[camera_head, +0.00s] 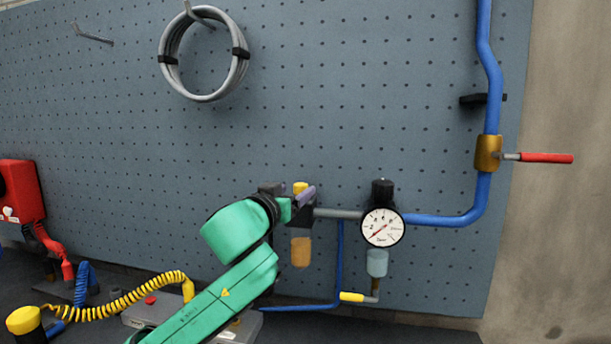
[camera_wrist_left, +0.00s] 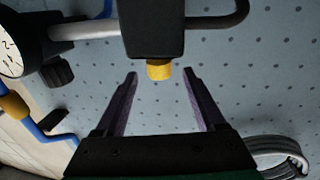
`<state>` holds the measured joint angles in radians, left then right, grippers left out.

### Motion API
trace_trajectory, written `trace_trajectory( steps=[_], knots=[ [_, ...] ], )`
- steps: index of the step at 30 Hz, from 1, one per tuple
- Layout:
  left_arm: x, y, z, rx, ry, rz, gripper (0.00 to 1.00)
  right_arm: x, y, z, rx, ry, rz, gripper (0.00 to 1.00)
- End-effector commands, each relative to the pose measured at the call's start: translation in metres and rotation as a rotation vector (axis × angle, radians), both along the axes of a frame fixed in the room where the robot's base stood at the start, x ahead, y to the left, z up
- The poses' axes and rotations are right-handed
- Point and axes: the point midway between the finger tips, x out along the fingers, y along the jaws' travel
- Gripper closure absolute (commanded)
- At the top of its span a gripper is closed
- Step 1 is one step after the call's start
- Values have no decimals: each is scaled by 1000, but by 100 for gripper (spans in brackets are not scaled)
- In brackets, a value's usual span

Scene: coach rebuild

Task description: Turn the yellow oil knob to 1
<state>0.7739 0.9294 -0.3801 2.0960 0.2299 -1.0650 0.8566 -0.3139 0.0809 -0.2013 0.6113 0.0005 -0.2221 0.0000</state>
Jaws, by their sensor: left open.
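The yellow oil knob (camera_head: 300,187) sits on top of a dark block on the pipe at the pegboard, above an amber bowl (camera_head: 301,252). In the left wrist view, which looks upside down, the knob (camera_wrist_left: 159,69) sticks out of the dark block (camera_wrist_left: 154,28). My left gripper (camera_head: 303,195) is open beside the knob. In the wrist view, its two purple fingers (camera_wrist_left: 160,76) appear on either side of the knob, with clear gaps to both. Contact is not visible. No number or mark on the knob can be read. My right gripper is not in view.
A pressure gauge (camera_head: 382,227) with a black knob (camera_head: 382,191) stands right of the block. A blue pipe (camera_head: 445,219) runs to a red-handled valve (camera_head: 545,157). A yellow-handled lever (camera_head: 352,297) sits lower down. A coiled hose (camera_head: 243,62) hangs above; the board between is free.

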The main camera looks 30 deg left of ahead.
Motion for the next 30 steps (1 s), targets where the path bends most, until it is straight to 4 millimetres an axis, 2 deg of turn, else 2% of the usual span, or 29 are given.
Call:
trace_trajectory(
  steps=[1, 7, 11, 17, 18, 23, 24, 30],
  knots=[
    [14, 1, 6, -1, 3, 1, 28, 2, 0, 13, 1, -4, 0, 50],
    [54, 6, 4, -1, 1, 1, 28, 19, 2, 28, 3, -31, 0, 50],
    [64, 6, 1, 1, 1, 0, 28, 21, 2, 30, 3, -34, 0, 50],
    [65, 6, -1, 2, 0, 0, 28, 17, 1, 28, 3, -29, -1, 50],
    [65, 6, -1, 2, 0, 0, 36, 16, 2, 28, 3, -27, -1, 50],
    [64, 6, -1, 2, 0, 0, 97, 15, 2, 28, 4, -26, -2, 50],
    [64, 6, -1, 1, 1, 0, 100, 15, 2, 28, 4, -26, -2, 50],
    [64, 6, -1, 1, 0, 9, 100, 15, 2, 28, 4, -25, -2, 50]
  ],
)
